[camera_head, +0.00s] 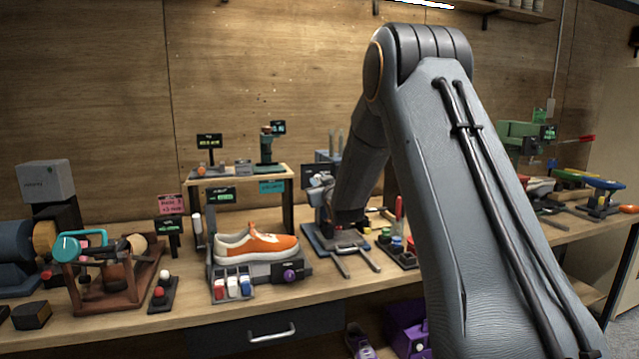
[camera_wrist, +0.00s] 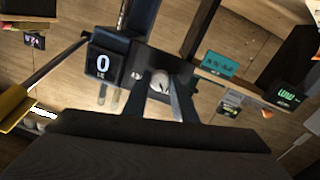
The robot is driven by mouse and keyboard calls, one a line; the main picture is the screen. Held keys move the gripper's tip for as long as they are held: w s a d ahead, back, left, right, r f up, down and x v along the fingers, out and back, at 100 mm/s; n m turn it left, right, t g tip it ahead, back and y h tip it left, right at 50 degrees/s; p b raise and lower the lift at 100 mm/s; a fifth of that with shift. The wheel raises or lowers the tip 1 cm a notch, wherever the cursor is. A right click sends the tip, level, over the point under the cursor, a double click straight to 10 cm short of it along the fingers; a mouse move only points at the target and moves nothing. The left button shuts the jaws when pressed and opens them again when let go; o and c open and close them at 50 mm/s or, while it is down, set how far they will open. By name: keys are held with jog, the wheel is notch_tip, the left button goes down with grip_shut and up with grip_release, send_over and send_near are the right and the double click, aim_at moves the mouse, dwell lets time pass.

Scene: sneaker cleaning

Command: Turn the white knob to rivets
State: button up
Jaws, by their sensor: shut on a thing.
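In the wrist view, the white knob (camera_wrist: 158,80) sits on a dark device between my fingertips. My gripper (camera_wrist: 160,88) is shut on it, with one dark finger on each side. The fingers hide part of the knob, and I cannot read the rivets mark or which way the knob points. A small black display (camera_wrist: 104,65) left of the knob shows a white 0.
An orange and white sneaker (camera_head: 262,245) rests on a stand with a purple knob (camera_head: 290,276), left of my arm. A small wooden shelf (camera_head: 240,178) stands behind it. Colored-handled tools (camera_head: 398,235) stand close to the right of the device. The bench is crowded.

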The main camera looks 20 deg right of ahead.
jog(key=shift+m, duration=0.3)
jog(key=m+b, duration=0.1)
jog(key=m, duration=0.3)
jog(key=shift+m+b, duration=0.3)
jog(key=shift+b, duration=0.1)
jog(key=m, duration=0.9)
jog(key=shift+d+m+g+y, duration=0.1)
jog(key=shift+m+g+y, duration=0.2)
jog(key=m+p, duration=0.1)
jog(key=m, duration=0.3)
jog(key=shift+m+y, duration=0.3)
jog(key=shift+y, duration=0.1)
jog(key=o, duration=1)
jog(key=shift+o, duration=0.2)
